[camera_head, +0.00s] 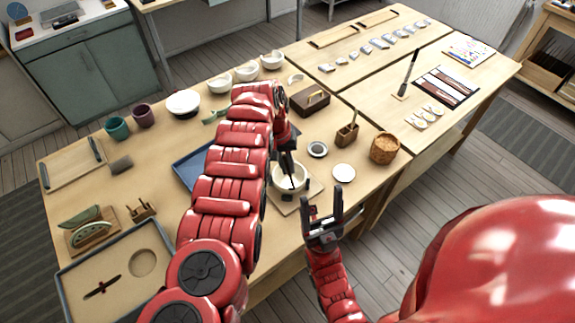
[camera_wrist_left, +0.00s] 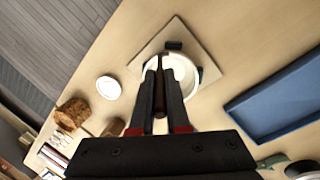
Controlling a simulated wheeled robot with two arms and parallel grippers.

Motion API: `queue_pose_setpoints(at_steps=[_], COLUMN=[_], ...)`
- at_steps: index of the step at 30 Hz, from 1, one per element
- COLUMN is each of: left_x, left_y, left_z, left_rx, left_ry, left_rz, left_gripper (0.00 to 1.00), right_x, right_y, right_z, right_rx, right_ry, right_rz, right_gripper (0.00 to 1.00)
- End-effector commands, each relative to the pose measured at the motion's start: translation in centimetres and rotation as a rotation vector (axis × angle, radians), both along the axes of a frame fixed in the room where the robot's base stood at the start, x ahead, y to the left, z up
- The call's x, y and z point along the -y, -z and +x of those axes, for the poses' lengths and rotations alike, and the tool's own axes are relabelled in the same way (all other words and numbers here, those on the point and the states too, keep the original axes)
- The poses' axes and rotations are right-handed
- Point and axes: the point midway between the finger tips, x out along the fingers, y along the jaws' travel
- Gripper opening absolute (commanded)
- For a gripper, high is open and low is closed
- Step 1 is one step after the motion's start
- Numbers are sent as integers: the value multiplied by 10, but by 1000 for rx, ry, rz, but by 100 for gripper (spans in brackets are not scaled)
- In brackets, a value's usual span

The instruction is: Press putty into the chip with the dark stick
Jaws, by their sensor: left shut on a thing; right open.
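My left gripper (camera_head: 287,158) is shut on the dark stick (camera_wrist_left: 159,99), which points down into a white bowl (camera_head: 279,180). The bowl rests on a small light board (camera_head: 284,207). In the left wrist view the bowl (camera_wrist_left: 186,70) is partly hidden behind the fingers, with a dark block (camera_wrist_left: 174,45) at its rim. The stick's tip, the chip and any putty in it cannot be made out clearly. My right gripper (camera_head: 323,195) is open and empty, to the right of and nearer than the board.
A blue tray (camera_head: 187,172) lies left of the bowl, partly behind my left arm. A white disc (camera_head: 344,172), a small round dish (camera_head: 317,149), a wooden holder (camera_head: 347,134) and a woven basket (camera_head: 384,149) stand to the right. Broken white bowls (camera_head: 246,71) stand farther back.

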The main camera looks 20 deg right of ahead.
Motion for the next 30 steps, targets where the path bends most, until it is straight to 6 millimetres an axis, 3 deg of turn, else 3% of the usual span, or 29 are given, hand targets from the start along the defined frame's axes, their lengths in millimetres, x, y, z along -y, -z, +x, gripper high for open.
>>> queue_pose_setpoints(at_steps=[8,30], left_x=[0,0], left_y=[-6,-63], left_z=[0,0], left_rx=[0,0], left_ry=[0,0], left_rz=[0,-1], left_gripper=[0,0], right_x=[0,0], right_y=[-7,-55], right_z=[0,0], right_rx=[0,0], right_ry=[0,0], right_rz=[0,0], right_gripper=[67,67])
